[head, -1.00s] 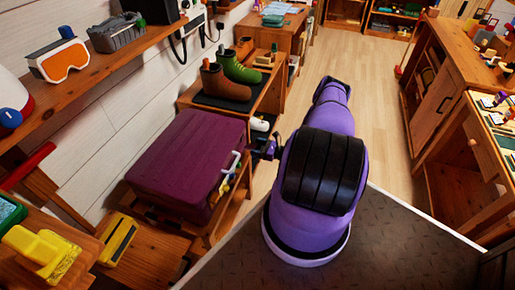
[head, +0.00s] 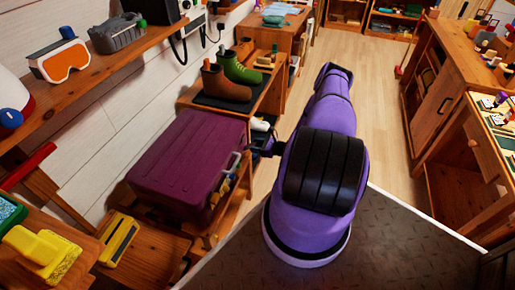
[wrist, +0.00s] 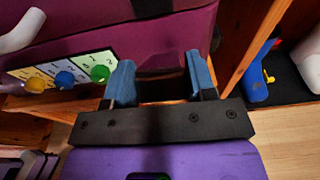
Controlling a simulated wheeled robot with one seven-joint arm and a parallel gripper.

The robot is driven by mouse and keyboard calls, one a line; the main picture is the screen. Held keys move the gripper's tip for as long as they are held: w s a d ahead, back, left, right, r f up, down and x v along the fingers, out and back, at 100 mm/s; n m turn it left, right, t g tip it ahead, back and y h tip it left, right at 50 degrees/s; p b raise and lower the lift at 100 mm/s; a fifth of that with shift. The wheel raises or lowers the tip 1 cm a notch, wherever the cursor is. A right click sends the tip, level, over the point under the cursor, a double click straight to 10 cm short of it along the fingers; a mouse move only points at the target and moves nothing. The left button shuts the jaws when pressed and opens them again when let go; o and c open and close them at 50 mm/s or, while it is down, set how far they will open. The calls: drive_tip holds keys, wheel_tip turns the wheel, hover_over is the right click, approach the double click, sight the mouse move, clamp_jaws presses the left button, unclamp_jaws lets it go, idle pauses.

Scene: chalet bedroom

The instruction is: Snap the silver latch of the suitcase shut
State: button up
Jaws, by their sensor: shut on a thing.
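The maroon suitcase (head: 185,155) lies closed on a low wooden stand, and its front side fills the top of the wrist view (wrist: 120,30). Its pale handle (head: 232,163) also shows in the wrist view (wrist: 22,30). A panel with yellow, blue and green knobs (wrist: 70,70) is on the front. My gripper (wrist: 159,62) is at the suitcase's front, right of the panel. Its blue fingers are shut on a dark, shiny piece (wrist: 160,82) that looks like the latch, reflecting maroon. In the head view my gripper (head: 252,148) is small and the latch cannot be made out.
A bench with brown and green boots (head: 235,75) stands just beyond the suitcase. A wooden upright (wrist: 245,50) is close to the right of my gripper. A blue and yellow object (wrist: 260,75) lies on the dark shelf beyond it. The floor (head: 375,110) is clear.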

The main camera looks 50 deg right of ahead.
drive_tip(key=r+g, duration=0.1)
drive_tip(key=w+r+g+h, duration=0.1)
drive_tip(key=g, duration=0.1)
drive_tip(key=shift+w+a, duration=0.2)
drive_tip(key=shift+a, duration=0.1)
drive_tip(key=shift+w+a+r+g+h, duration=0.2)
drive_tip(key=shift+w+g+h, duration=0.25)
drive_tip(key=shift+g, duration=0.4)
drive_tip(key=shift+w+a+r+g+h, duration=0.1)
drive_tip(key=shift+w+r+g+h, duration=0.25)
drive_tip(key=shift+g, duration=0.5)
drive_tip(key=shift+w+f, duration=0.1)
drive_tip(key=o, duration=1.3)
drive_tip(key=v, duration=1)
drive_tip(key=shift+s+r, duration=0.2)
drive_tip(key=shift+r, duration=0.2)
